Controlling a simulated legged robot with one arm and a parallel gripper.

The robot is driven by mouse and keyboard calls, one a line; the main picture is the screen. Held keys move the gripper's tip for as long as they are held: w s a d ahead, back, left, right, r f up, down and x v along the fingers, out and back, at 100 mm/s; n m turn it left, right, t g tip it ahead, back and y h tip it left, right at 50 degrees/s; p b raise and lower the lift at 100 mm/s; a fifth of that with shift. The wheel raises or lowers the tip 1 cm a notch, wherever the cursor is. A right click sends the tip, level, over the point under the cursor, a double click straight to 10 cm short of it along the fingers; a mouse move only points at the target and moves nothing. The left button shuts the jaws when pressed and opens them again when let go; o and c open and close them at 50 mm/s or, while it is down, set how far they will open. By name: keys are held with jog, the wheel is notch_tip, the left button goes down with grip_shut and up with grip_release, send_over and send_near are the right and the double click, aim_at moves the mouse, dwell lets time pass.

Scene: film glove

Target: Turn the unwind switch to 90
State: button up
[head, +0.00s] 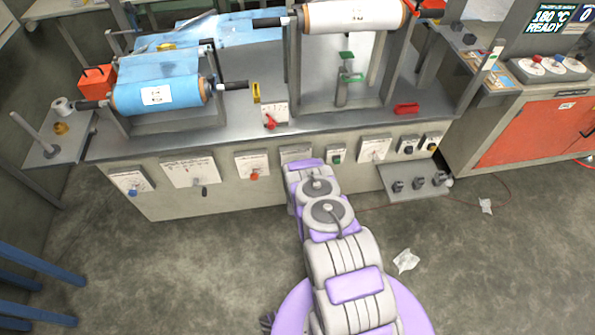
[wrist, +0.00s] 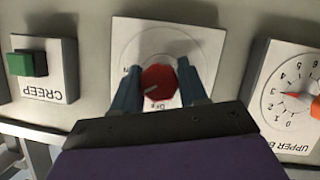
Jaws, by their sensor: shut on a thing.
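In the wrist view a round red knob (wrist: 158,82) sits on a white square plate (wrist: 160,35) with a printed circle and small lettering, only partly readable. A pale line on the knob slants from lower left to upper right. My gripper (wrist: 158,70) has its two blue fingers on either side of the knob, shut on it. In the head view the plate's top edge (head: 296,151) shows on the front panel, while my arm hides the knob and the fingers.
In the wrist view a green CREEP button (wrist: 27,63) is left of the knob, and a numbered dial with an orange-red knob (wrist: 298,98) is right. In the head view the machine's front panel (head: 220,206) carries several controls. A low shelf (head: 415,182) juts out at right.

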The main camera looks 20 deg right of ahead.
jog(key=shift+w+r, duration=0.2)
jog(key=o, duration=0.7)
jog(key=shift+c, duration=0.2)
jog(key=o, duration=0.3)
jog(key=shift+s+f, duration=0.1)
jog(key=shift+f, duration=0.05)
jog(key=shift+o, duration=0.2)
jog(key=shift+s, duration=0.1)
jog(key=p+v, duration=0.4)
jog(key=v, duration=1.3)
jog(key=shift+p, duration=0.3)
jog(key=shift+s+a, duration=0.1)
